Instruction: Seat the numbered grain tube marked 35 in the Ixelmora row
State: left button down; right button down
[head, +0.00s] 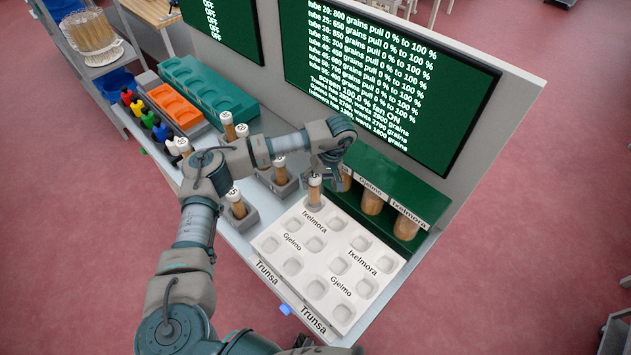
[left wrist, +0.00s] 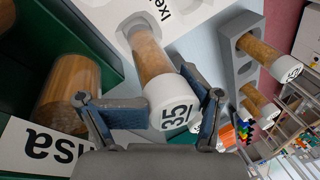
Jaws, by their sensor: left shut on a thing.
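The grain tube marked 35 (head: 314,190) has a white cap and a tan grain body. My left gripper (head: 327,178) is shut on it near the cap, which shows the number 35 in the left wrist view (left wrist: 174,108). The tube's lower end is at a hollow of the white tray (head: 271,246), beside the far Ixelmora label (head: 314,222). I cannot tell how deep it sits. The tray has rows labelled Ixelmora, Gjelmo and Trunsa, and its other visible hollows are empty. My right gripper is not in view.
A green rack (head: 432,205) with labelled grain jars (head: 372,201) stands just right of my gripper. Grey holders with capped tubes (head: 237,205) stand left of the tray. Orange (head: 171,104) and teal trays (head: 205,88) lie farther back. Screens (head: 390,70) rise behind the rack.

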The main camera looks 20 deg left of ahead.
pick_arm(q)
jog(key=shift+f+b, duration=1.3)
jog(key=shift+f, duration=0.75)
grip_release()
jog(key=shift+r, duration=0.1)
